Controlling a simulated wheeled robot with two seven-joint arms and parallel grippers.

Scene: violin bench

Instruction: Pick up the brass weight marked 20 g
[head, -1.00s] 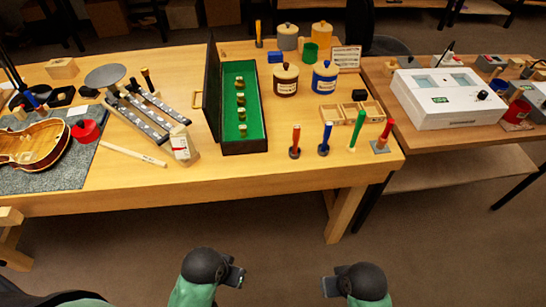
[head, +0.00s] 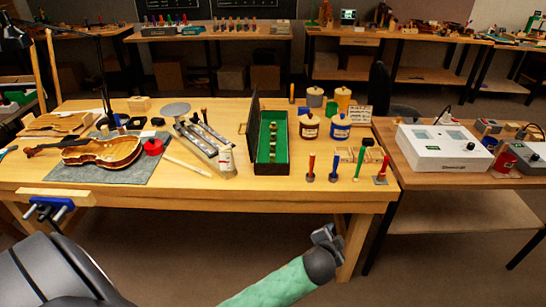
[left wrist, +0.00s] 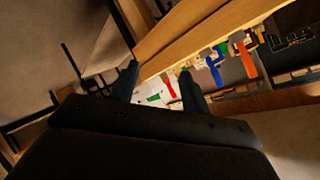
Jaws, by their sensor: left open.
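Several small brass weights (head: 272,143) stand in a row in an open black case with a green lining (head: 265,161), in the middle of the bench in the head view. Their markings are too small to read, so I cannot tell which is the 20 g one. My left gripper (head: 327,236) is open and empty, in front of the bench's front edge, to the right of and nearer than the case. Its two dark fingers (left wrist: 158,82) stand apart in the left wrist view, with nothing between them. My right gripper is out of view.
Upright tools with coloured handles (head: 334,151) stand right of the case near the front edge. Jars (head: 310,127) stand behind them. A violin (head: 102,150) lies on a grey mat at left. A white device (head: 445,147) sits on the right table.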

